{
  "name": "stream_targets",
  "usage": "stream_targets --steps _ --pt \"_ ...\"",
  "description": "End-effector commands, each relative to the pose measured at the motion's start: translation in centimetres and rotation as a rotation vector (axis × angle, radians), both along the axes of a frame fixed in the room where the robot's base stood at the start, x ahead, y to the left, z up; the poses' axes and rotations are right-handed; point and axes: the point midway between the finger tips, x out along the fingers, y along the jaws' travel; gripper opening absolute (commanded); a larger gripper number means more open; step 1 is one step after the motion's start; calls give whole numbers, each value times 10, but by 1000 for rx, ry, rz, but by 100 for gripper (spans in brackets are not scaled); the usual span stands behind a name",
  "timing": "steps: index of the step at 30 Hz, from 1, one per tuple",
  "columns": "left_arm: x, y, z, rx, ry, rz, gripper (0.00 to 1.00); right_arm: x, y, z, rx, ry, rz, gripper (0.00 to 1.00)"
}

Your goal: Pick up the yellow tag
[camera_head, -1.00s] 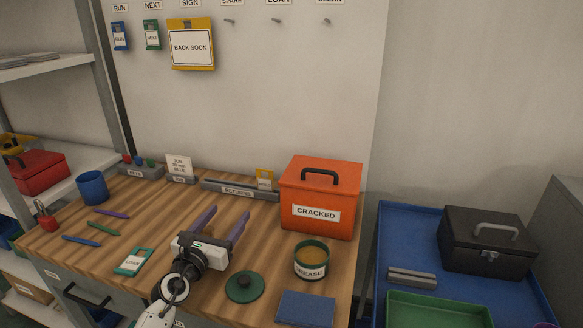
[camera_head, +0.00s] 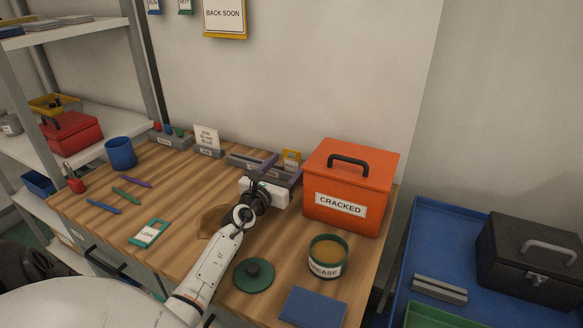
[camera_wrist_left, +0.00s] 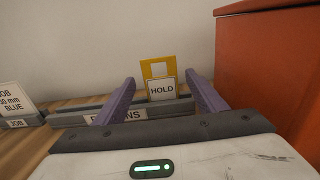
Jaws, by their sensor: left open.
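The yellow tag (camera_head: 291,158) stands upright at the right end of the grey returns tray (camera_head: 245,163), beside the orange box. In the left wrist view the tag (camera_wrist_left: 160,75) shows a white label reading HOLD, and its lower edge is in the tray (camera_wrist_left: 85,121). My left gripper (camera_head: 282,168) is open, its purple fingers pointing toward the tag. In the left wrist view the tag appears between the two fingers (camera_wrist_left: 160,95), beyond them or level with their tips; I cannot tell which. My right gripper is not in view.
The orange box (camera_head: 350,175) marked CRACKED stands close to the right of the tag. A grease tin (camera_head: 327,258), a green lid (camera_head: 254,274) and a blue pad (camera_head: 313,307) lie nearer. A green-framed tag (camera_head: 149,233) lies on the open left part of the bench.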

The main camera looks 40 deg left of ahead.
Motion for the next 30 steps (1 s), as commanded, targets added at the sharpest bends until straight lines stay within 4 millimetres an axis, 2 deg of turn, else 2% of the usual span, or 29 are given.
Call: stream_targets --steps 1,5,13,14,21,27,30 --pt "9 2 0 1 -1 0 65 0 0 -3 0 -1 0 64" --pt "22 6 0 1 -1 0 65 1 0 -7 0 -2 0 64" --pt "25 7 0 1 1 0 65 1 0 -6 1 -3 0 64" --pt "25 7 0 1 1 0 61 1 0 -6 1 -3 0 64" --pt "24 7 0 1 1 0 22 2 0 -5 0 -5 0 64" --pt "24 7 0 1 0 0 21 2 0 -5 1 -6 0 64" --pt "25 7 7 -1 -1 0 21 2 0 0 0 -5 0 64"
